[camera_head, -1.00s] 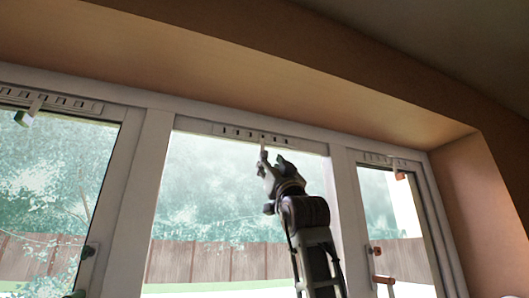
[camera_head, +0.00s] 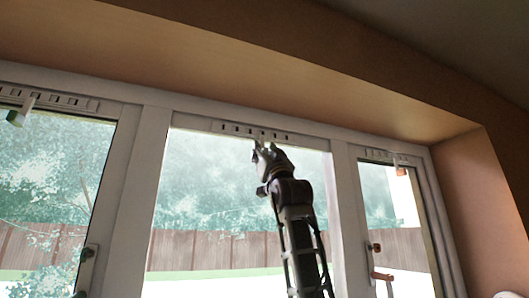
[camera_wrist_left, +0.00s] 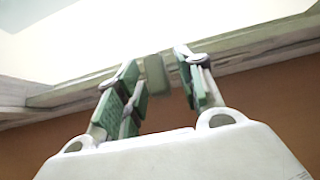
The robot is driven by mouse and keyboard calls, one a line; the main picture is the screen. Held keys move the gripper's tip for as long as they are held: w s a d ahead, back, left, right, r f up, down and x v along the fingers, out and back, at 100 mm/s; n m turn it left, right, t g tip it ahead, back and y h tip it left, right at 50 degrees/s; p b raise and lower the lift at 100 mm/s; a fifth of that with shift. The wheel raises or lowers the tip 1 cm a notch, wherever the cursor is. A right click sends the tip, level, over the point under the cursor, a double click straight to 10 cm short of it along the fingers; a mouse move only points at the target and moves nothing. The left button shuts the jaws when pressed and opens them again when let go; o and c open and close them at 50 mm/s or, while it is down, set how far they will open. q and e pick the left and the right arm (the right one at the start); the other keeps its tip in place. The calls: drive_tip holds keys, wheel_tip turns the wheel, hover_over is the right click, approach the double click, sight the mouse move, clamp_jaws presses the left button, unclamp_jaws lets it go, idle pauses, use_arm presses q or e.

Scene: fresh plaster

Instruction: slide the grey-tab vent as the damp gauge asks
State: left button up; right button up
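The middle window's top frame carries a pale vent strip (camera_head: 250,131) with a row of dark slots. A small grey tab hangs from it, mostly hidden by my gripper in the head view; a grey-green block that seems to be this tab (camera_wrist_left: 157,75) shows in the left wrist view. My left gripper (camera_head: 264,146) is just below the strip, fingers pointing up. In the left wrist view its green-padded fingers (camera_wrist_left: 162,90) stand apart, on either side of the tab, with gaps visible. The damp gauge and my right gripper are not in view.
A similar vent with a green tab (camera_head: 19,113) is on the left window, and one with an orange-red tab (camera_head: 402,171) on the right window. Window handles (camera_head: 88,253) stick out from the frames. The plaster reveal (camera_head: 240,75) overhangs above.

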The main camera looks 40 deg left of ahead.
use_arm(q)
drive_tip(key=shift+c, duration=0.4)
clamp_jaws()
drive_tip(key=shift+s+a+b, duration=0.3)
drive_tip(key=shift+s, duration=0.25)
